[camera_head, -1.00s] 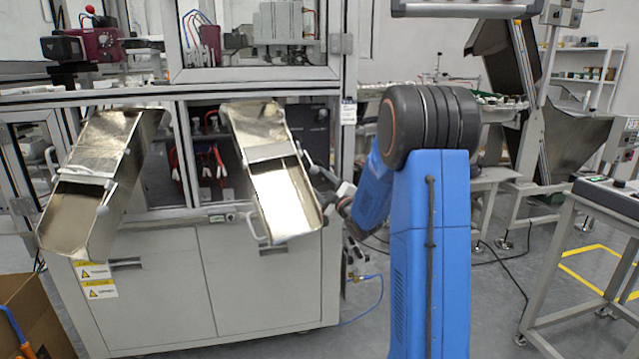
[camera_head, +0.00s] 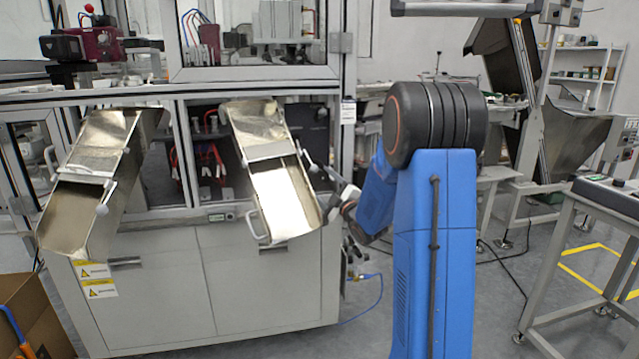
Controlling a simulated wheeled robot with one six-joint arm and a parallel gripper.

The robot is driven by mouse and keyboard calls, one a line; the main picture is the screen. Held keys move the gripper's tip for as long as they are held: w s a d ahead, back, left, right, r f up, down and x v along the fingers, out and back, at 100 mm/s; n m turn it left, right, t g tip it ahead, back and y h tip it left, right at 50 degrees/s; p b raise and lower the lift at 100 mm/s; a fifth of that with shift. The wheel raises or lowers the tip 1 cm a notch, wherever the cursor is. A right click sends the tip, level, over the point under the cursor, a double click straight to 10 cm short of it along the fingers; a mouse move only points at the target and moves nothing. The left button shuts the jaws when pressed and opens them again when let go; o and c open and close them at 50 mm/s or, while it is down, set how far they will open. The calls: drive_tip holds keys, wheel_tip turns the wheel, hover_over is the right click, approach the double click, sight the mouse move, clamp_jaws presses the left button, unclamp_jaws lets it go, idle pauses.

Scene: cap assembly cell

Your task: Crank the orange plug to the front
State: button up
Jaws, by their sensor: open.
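I cannot make out an orange plug in the head view. My gripper (camera_head: 331,174) is small in the picture, at the right side of the right metal chute (camera_head: 284,203). It is open, and I see nothing between its fingers. It is close to a small pale knob (camera_head: 313,168) on that chute's side; I cannot tell whether they touch. My blue arm stands to the right and partly hides the space behind it.
A left metal chute (camera_head: 83,213) slopes out of the same grey machine cabinet (camera_head: 262,290). A cardboard box (camera_head: 35,318) is at bottom left. A control-panel stand (camera_head: 612,197) is on the right. Grey floor shows between.

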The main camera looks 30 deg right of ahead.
drive_tip(key=v, duration=1.5)
